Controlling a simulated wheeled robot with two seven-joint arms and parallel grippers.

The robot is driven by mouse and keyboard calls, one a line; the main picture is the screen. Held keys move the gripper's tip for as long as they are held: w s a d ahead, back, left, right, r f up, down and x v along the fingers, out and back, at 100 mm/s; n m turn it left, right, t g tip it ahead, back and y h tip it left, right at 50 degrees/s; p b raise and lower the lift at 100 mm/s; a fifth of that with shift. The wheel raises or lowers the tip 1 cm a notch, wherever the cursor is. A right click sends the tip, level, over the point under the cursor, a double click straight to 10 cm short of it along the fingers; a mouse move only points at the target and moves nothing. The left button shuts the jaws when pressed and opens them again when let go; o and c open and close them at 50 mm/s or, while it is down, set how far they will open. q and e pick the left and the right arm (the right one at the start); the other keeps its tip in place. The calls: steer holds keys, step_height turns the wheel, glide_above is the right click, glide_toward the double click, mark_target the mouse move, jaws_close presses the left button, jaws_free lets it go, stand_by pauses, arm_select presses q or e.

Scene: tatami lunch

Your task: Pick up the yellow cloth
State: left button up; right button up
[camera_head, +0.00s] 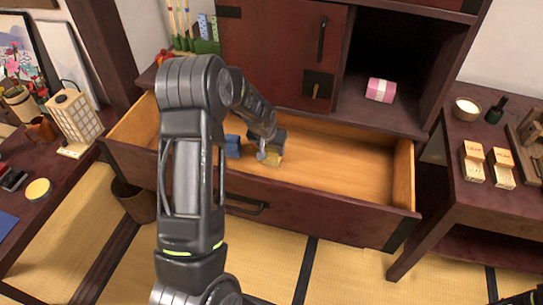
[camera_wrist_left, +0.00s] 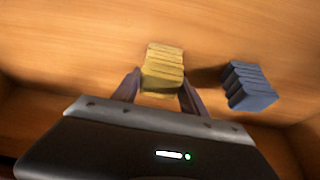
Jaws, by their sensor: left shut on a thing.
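The yellow cloth (camera_wrist_left: 163,68) is a folded, ridged bundle between the two fingers of my left gripper (camera_wrist_left: 158,88) in the left wrist view. The fingers are shut on its sides. In the head view the yellow cloth (camera_head: 272,158) shows partly below my left gripper (camera_head: 266,155), inside the open drawer (camera_head: 340,165). My gripper and arm hide part of it there. I cannot tell whether the cloth touches the drawer floor. My right gripper is not clearly in view.
A folded blue cloth (camera_wrist_left: 248,87) lies in the drawer beside the yellow one; it also shows in the head view (camera_head: 232,146). The drawer's right part is empty. A pink-wrapped box (camera_head: 380,90) sits in the cabinet opening above. Side tables (camera_head: 470,200) stand left and right.

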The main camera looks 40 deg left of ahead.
arm_select(q)
steer(key=shift+r, duration=0.15)
step_height(320, 180, up, 10)
steer(key=shift+f, duration=0.1)
stand_by(0.4)
